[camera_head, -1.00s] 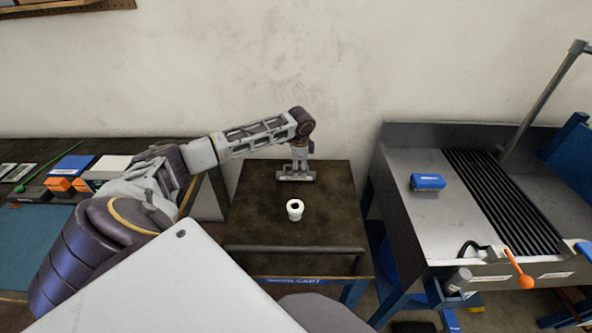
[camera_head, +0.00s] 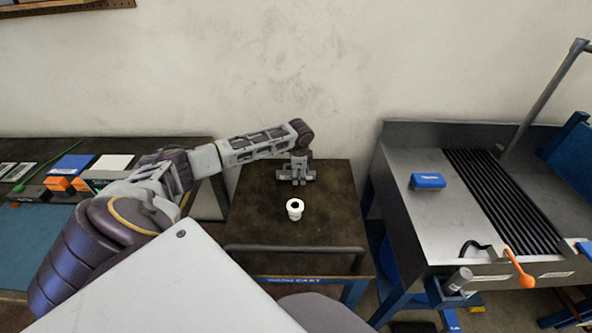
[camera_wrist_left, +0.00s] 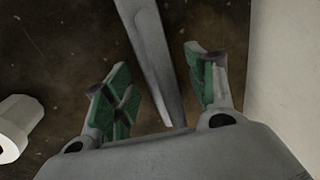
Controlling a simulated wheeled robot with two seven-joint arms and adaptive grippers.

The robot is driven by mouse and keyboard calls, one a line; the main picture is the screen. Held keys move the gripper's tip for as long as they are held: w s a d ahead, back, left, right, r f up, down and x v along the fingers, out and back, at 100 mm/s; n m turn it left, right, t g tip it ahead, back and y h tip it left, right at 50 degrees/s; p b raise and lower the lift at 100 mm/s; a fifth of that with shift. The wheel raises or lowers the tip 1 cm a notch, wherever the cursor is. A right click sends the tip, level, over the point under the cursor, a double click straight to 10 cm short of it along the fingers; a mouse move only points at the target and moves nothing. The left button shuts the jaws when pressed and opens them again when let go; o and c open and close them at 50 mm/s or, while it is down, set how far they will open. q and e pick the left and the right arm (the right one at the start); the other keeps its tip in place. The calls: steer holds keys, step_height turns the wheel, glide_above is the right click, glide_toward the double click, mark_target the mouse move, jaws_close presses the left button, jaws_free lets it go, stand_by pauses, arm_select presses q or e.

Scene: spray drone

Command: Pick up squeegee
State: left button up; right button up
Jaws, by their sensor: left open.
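My left gripper (camera_head: 296,180) points down over the back of the dark cart top, near the wall. It is open, with green-padded fingers on both sides in the left wrist view (camera_wrist_left: 160,90). A long grey bar, which looks like the squeegee (camera_wrist_left: 150,55), runs between the fingers in that view, and neither pad visibly grips it. In the head view the bar is mostly hidden behind the gripper, and I cannot tell it apart from the fingers. My right gripper is not in view.
A white cylinder with a dark hole (camera_head: 295,209) stands on the cart (camera_head: 258,222), in front of the gripper. A metal sink bench (camera_head: 425,222) with a blue box (camera_head: 428,181) stands to the right. A workbench with boxes (camera_head: 72,165) is at left. The wall is close behind.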

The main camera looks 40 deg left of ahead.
arm_select(q)
steer(key=c, duration=0.8)
jaws_close()
